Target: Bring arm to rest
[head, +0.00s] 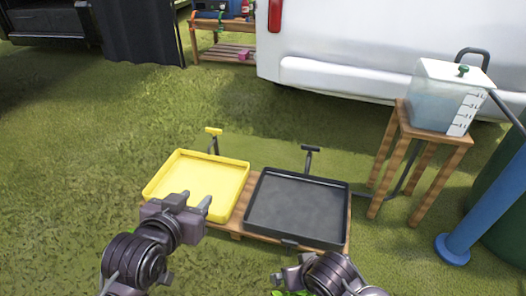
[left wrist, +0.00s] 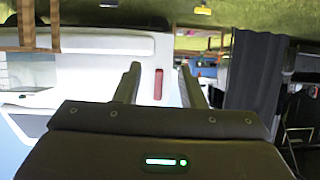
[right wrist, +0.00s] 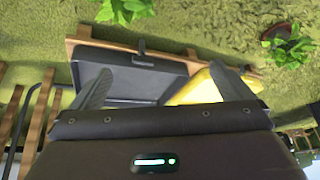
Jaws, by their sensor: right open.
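My left gripper (head: 196,200) is in front of the yellow tray in the head view. In the left wrist view its two fingers (left wrist: 160,88) stand apart with nothing between them, so it is open and empty. My right gripper (head: 283,280) is low in the head view, in front of the black tray; its fingertips are hard to make out there. In the right wrist view its fingers (right wrist: 158,84) are spread wide and empty, with the trays beyond them.
A yellow tray (head: 241,194) and a black tray (head: 300,237) sit side by side on a low wooden stand. A water tank (head: 437,103) stands on a wooden stool at right, near a blue post (head: 480,215). A potted plant (right wrist: 290,45) stands on the grass.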

